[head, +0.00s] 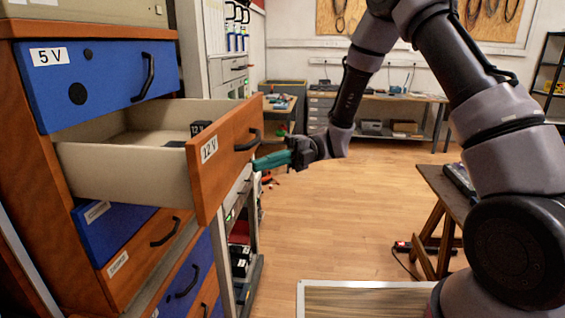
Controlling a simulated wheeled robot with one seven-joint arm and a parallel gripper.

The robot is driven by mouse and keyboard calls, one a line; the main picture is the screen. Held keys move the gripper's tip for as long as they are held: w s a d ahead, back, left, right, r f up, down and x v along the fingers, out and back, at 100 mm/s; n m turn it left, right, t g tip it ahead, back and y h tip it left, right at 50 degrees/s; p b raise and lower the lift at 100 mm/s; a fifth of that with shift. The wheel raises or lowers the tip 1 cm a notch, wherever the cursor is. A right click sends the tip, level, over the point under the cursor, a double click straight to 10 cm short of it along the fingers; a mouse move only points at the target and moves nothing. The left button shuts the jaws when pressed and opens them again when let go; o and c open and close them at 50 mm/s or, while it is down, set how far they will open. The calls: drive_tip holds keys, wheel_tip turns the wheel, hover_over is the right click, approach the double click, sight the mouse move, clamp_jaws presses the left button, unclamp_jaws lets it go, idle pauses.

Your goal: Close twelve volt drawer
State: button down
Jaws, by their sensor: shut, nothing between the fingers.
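The drawer labelled 12 V (224,158) is pulled well out of the cabinet at the left. It has an orange-brown wooden front, a dark handle (248,141) and pale inner walls. A small black block marked 12 (201,128) shows inside it. My gripper (257,164), with green fingers, is shut and empty. It is just right of the drawer front, a little below the handle. Its fingertips look very close to the front; I cannot tell whether they touch.
The blue 5 V drawer (100,85) sits above, looking shut. Wooden and blue drawers (150,250) lie below. A rack (236,240) stands behind the drawer. A wooden table (440,190) is at the right. Wooden floor (350,215) is clear between them.

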drive_tip(key=shift+a, duration=0.45)
drive_tip(key=shift+a, duration=0.15)
drive_tip(key=a, duration=0.7)
drive_tip(key=w+a, duration=0.1)
drive_tip(key=a, duration=1.2)
drive_tip(key=shift+w+a, duration=0.3)
drive_tip(key=shift+w, duration=0.05)
